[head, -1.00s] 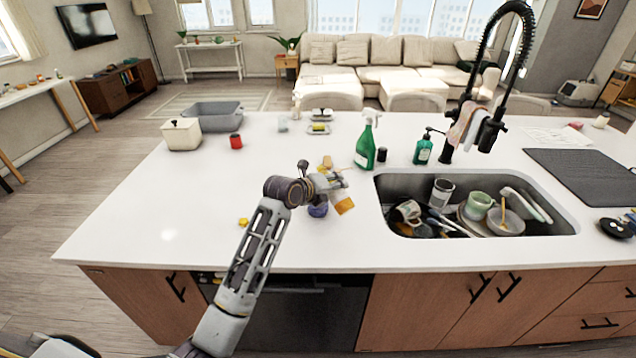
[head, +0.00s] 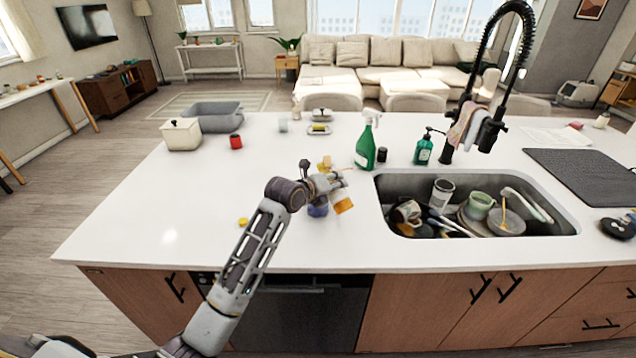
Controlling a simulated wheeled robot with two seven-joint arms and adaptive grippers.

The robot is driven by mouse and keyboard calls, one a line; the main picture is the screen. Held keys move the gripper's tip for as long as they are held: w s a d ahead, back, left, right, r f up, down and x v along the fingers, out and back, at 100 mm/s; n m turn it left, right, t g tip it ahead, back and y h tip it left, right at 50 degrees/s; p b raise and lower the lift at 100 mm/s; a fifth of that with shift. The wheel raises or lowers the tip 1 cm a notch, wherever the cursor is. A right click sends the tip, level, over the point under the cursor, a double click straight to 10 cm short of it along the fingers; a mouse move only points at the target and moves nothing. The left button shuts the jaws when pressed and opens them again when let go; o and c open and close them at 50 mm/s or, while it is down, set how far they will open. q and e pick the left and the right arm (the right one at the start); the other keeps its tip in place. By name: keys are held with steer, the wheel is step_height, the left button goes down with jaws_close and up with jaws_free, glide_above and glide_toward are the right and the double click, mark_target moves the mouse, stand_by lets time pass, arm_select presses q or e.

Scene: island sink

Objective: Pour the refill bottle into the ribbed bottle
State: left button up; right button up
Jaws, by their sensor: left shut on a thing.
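My left gripper (head: 330,183) is shut on a bottle with an orange part (head: 342,203), which I take to be the refill bottle. It is tilted, with the orange part at the lower right of the fingers. A blue-purple object (head: 317,210), perhaps the ribbed bottle, shows just below the gripper and left of the orange part. The gripper hides most of it, and I cannot tell whether the two touch or whether anything flows. A small yellow-orange piece (head: 325,163) shows just behind the gripper; I cannot tell what it belongs to. My right gripper is out of view.
A small yellow item (head: 243,222) lies on the white counter (head: 150,215) to the left. The counter's left part is largely clear.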

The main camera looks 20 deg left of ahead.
arm_select(q)
steer(key=shift+r, duration=0.1)
steer(key=shift+w+a+r+m+t+y, duration=0.2)
steer(key=shift+a+m+t+y, duration=0.1)
steer(key=shift+m+t+y, duration=0.25)
steer(key=shift+w+a+r+m+t, duration=0.1)
steer(key=shift+r+m+t, duration=0.3)
steer(key=shift+m, duration=0.25)
steer(key=shift+s+d+f+m+t+y+b, duration=0.1)
steer(key=shift+d+f+m+t+y+b, duration=0.1)
steer(key=shift+f+m+t+b, duration=0.15)
steer(key=shift+s+d+f+m+t+y+b, duration=0.1)
steer(key=shift+f+m+t+y+b, duration=0.1)
steer(key=shift+f+b, duration=0.2)
steer(key=shift+s+d+r+m+t, duration=0.1)
steer(key=shift+s+r+m+t, duration=0.1)
steer(key=shift+m+t, duration=0.3)
